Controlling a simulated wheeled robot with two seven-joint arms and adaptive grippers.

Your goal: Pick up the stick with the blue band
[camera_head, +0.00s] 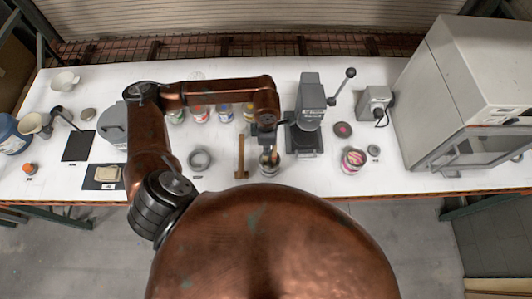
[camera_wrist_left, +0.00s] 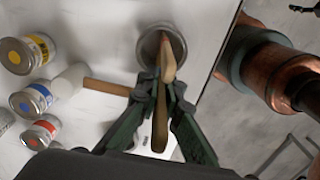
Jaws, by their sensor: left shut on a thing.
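My left gripper (camera_head: 268,150) is over a small metal tin (camera_head: 269,168) near the front edge of the table. In the left wrist view its green fingers (camera_wrist_left: 162,90) are shut on a wooden stick (camera_wrist_left: 160,120). The stick's reddish-brown end points towards the tin (camera_wrist_left: 152,50) and overlaps its opening; I cannot tell whether it is still inside. No blue band shows on this stick; the fingers cover part of it. My right gripper is not in view.
A wooden bar (camera_head: 240,158) lies left of the tin. Several colorant cans (camera_head: 224,113) stand behind my arm. A grey lever press (camera_head: 310,115) stands just right of the gripper, with a pink-and-white can (camera_head: 352,160) further right. A large grey machine (camera_head: 470,90) fills the right end.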

